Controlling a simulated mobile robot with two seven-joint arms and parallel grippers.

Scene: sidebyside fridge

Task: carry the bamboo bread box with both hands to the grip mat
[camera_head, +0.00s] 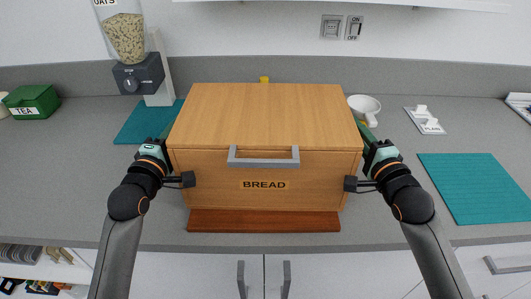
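The bamboo bread box (265,115), labelled BREAD and with a grey front handle, is in the middle of the head view and looks level. My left gripper (164,142) is at its left side and my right gripper (370,142) at its right side. The box hides the fingertips, so their closure does not show. A plain teal mat (480,188) lies flat at right on the counter. Another teal mat (143,121) lies behind left, partly hidden by the box. I cannot tell which one is the grip mat.
A reddish-brown board (264,222) shows below the box front; whether they touch is unclear. A white cup (364,106) stands close behind right, an oats dispenser (137,75) behind left. A green tea box (32,101) and a white holder (425,120) stand farther out.

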